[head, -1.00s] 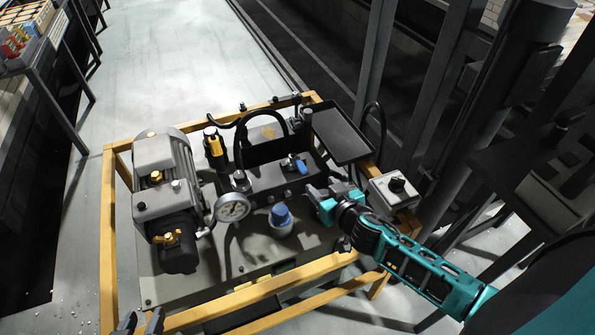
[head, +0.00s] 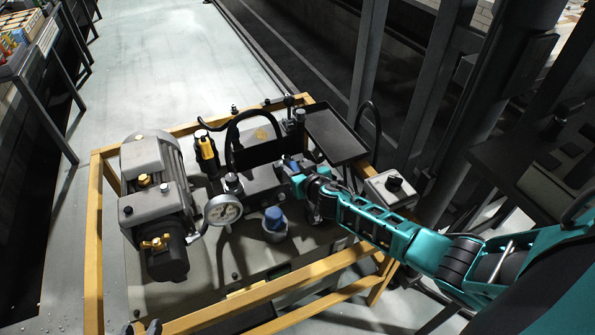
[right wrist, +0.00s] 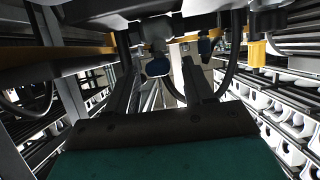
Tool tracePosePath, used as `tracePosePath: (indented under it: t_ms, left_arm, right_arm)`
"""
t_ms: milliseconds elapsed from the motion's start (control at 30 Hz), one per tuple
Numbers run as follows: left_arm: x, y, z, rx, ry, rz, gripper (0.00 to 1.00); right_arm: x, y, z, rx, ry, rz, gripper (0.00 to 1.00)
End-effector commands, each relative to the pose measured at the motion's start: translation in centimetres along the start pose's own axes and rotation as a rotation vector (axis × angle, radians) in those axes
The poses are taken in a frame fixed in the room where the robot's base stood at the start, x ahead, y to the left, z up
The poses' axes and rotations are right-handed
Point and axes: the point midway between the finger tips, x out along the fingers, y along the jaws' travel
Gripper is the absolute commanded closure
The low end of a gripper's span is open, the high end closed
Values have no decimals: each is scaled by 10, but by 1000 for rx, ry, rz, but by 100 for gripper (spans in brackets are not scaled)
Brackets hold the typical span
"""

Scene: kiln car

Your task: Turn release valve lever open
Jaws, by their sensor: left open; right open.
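The blue release valve lever (head: 291,164) sits on the dark valve block (head: 262,183) in the middle of the hydraulic unit. In the head view my right gripper (head: 296,176) is open at the lever and partly covers it. I cannot tell whether the lever is between its fingers or touched by them. The right wrist view shows two blue parts near the fingers; which one is the lever is unclear.
A pressure gauge (head: 222,210) and a blue-capped fitting (head: 274,219) stand close in front of the block. A grey motor (head: 158,180) is left, a yellow-handled part (head: 206,148) behind. A black tray (head: 336,135) and switch box (head: 391,188) lie right, on a yellow frame (head: 93,240).

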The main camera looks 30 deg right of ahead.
Motion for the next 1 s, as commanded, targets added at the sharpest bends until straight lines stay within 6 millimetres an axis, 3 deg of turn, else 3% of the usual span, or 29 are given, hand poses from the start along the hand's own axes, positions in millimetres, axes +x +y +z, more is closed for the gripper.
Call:
tracePosePath:
  t_ms: [267, 800, 1000]
  left_arm:
    - [0, -2, 2, 9, -3, 0, 57]
    - [0, -2, 2, 11, -4, -1, 57]
    - [0, -2, 2, 10, -3, -1, 57]
  right_arm:
    - [1, 0, -1, 0, 1, 0, 48]
    - [1, 0, 0, 0, 0, 0, 99]
    - [1, 0, 0, 0, 0, -1, 100]
